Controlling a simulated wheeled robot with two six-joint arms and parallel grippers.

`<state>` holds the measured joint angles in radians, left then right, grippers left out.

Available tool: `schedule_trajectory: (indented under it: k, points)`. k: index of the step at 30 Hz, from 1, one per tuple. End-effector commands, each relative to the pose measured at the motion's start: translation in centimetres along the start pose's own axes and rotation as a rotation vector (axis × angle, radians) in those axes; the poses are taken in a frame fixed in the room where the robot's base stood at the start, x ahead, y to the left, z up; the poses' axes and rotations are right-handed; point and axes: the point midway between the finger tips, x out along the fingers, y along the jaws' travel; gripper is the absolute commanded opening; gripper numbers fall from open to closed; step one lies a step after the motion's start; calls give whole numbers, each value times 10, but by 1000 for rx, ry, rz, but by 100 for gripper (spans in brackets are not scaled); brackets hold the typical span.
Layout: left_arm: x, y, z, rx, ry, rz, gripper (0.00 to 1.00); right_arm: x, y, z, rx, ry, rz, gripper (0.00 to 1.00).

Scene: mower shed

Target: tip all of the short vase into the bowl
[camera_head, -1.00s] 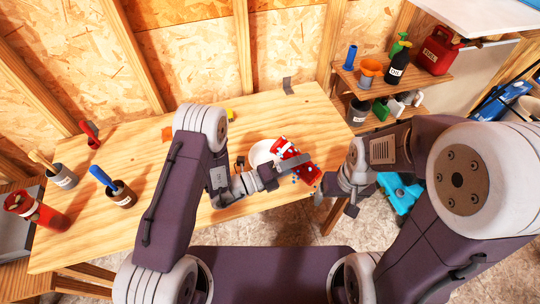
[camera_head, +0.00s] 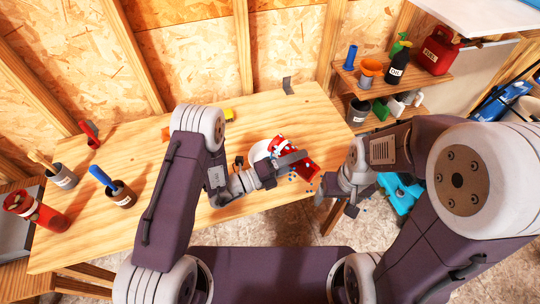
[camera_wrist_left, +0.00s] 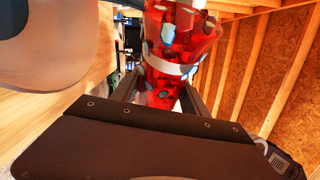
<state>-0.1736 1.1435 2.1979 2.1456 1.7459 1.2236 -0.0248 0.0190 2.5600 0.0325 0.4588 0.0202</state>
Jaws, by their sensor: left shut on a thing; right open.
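The short vase (camera_head: 308,168) is red with a white band and pale spots. My left gripper (camera_head: 290,159) is shut on it and holds it tilted over the table's right front part. It also fills the upper middle of the left wrist view (camera_wrist_left: 180,62). Small blue bits (camera_head: 311,184) are scattered below and right of the vase, around the table edge. My right gripper (camera_head: 338,188) is open and empty, right of the vase beyond the table edge.
The wooden table (camera_head: 215,135) holds a yellow object (camera_head: 229,115) behind the bowl. Shelves (camera_head: 385,80) with bottles stand at the back right. The table's middle left is clear.

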Motion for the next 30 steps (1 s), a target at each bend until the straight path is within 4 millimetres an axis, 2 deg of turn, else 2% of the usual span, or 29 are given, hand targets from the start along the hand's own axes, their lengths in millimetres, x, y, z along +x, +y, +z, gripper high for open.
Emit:
schedule_trajectory:
  k: [30]
  points:
    - [-1,1,2,-63,-9,-28,0,2,0,0,0,0,0,79]
